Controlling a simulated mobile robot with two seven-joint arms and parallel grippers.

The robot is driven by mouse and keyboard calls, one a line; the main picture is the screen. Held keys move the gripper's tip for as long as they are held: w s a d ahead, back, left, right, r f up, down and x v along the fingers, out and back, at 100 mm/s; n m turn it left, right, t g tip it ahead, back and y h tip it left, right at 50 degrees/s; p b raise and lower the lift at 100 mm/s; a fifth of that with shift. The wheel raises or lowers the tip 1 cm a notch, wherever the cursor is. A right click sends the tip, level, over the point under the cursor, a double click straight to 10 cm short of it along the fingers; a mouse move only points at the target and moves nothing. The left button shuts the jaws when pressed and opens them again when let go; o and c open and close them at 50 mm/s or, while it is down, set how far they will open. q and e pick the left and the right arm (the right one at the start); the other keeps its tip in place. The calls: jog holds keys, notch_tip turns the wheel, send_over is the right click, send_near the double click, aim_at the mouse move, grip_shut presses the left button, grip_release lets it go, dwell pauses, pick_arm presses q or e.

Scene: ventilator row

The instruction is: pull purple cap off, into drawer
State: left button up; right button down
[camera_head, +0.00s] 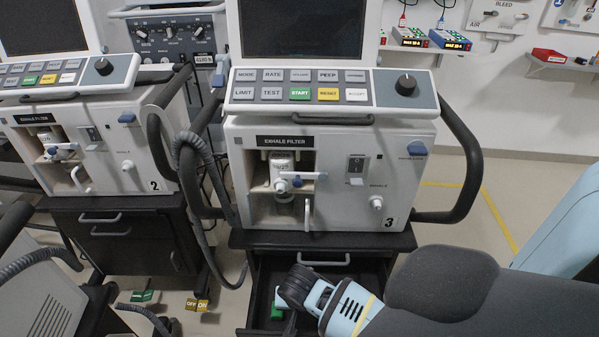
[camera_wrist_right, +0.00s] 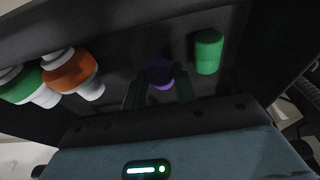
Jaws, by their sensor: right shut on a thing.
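The purple cap (camera_wrist_right: 158,72) is between the fingertips of my right gripper (camera_wrist_right: 160,86) in the right wrist view, and the gripper is shut on it. The open dark drawer (camera_head: 258,275) is below ventilator 3 (camera_head: 330,185) in the head view. My right arm comes in from the lower right, with its wrist over the drawer. The fingers and the purple cap are hidden there. The drawer's inside fills much of the right wrist view. I cannot tell whether the cap touches the drawer's floor. My left gripper is not in view.
A green cylinder (camera_wrist_right: 208,51) stands close to the right of the cap. An orange-and-white part (camera_wrist_right: 72,70) and a green-and-white part (camera_wrist_right: 22,86) are at the left. The drawer's handle (camera_head: 323,261) is in the head view. Ventilator 2 (camera_head: 90,150) stands left, with hoses between.

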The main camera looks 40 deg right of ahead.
jog(key=c, duration=1)
grip_release()
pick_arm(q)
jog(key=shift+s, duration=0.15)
pick_arm(e)
jog(key=p+v, duration=0.2)
jog(key=v, duration=0.4)
jog(key=shift+a+r, duration=0.1)
jog(key=shift+r, duration=0.2)
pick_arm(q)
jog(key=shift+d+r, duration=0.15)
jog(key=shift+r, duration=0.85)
pick_arm(e)
jog(key=shift+s+a+r, duration=0.1)
jog(key=shift+s+r, duration=0.1)
jog(key=shift+r, duration=0.4)
notch_tip(320, 180, up, 8)
jog(key=p, duration=0.9)
send_over(299, 316)
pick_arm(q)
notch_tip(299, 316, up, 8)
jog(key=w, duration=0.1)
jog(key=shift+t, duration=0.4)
pick_arm(e)
jog(key=shift+s, duration=0.2)
